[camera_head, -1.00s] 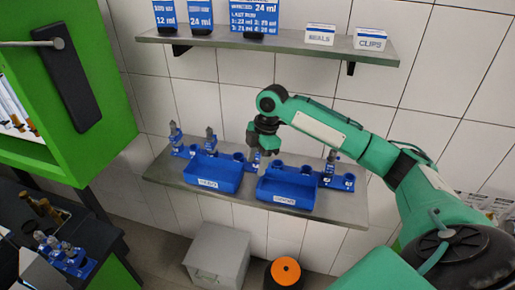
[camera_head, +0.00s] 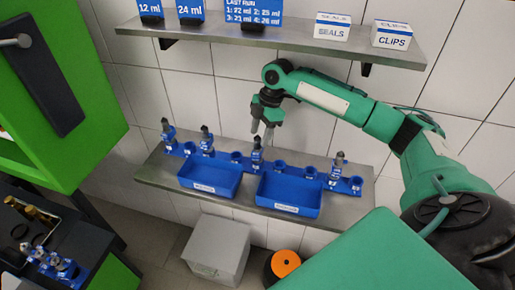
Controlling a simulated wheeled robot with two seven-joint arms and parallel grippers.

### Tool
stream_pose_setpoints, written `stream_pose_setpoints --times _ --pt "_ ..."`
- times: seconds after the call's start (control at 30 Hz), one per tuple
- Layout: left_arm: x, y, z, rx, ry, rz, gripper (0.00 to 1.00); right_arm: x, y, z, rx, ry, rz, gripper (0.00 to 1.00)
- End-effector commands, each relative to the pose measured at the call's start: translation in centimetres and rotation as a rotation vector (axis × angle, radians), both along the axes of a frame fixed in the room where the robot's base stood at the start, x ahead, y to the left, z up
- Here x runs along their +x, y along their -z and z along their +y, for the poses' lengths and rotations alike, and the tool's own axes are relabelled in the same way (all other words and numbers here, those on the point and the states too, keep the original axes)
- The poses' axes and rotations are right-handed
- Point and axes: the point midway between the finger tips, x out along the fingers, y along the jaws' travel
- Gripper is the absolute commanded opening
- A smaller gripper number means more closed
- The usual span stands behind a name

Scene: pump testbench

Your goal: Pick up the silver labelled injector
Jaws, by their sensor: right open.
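Several grey, silver-looking injectors stand upright in a blue rack on the lower shelf: a far-left one (camera_head: 167,130), a second (camera_head: 206,138), a middle one (camera_head: 257,152) and a right one (camera_head: 339,163). Their small labels are too small to read, so I cannot tell which is the silver labelled one. My right gripper (camera_head: 262,134) points down with its fingers apart and empty. In the picture it is just above the middle injector; I cannot tell the exact gap. My left gripper is not in view.
Two blue bins, a left one (camera_head: 211,190) and a right one (camera_head: 288,205), sit in front of the rack on the grey shelf (camera_head: 160,175). An upper shelf (camera_head: 280,38) carries signs and boxes. A green cabinet (camera_head: 95,130) stands left. More small parts lie lower left.

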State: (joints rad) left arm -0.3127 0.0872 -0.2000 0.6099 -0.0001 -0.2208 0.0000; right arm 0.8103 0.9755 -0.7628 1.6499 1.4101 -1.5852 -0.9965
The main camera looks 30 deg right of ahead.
Motion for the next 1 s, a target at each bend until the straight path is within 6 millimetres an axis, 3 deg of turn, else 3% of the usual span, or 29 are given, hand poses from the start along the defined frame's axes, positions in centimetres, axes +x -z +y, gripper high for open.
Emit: stream_pose_setpoints --times 0.03,0.2,0.47,0.73,1.0 --pt "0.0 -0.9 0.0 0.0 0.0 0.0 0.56 0.0 0.3 0.1 0.0 0.001 0.005 0.5" --pt "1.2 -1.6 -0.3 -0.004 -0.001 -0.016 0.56 0.0 2.4 0.7 0.0 -0.002 0.003 0.5" --pt "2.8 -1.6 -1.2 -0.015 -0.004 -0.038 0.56 0.1 2.9 0.7 0.0 -0.001 0.001 0.5" --pt "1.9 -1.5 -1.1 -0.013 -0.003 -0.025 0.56 0.1 2.9 0.7 0.0 -0.001 0.001 0.01" --pt "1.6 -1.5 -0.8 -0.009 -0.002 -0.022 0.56 0.1 2.8 0.7 0.0 -0.001 -0.001 0.0"
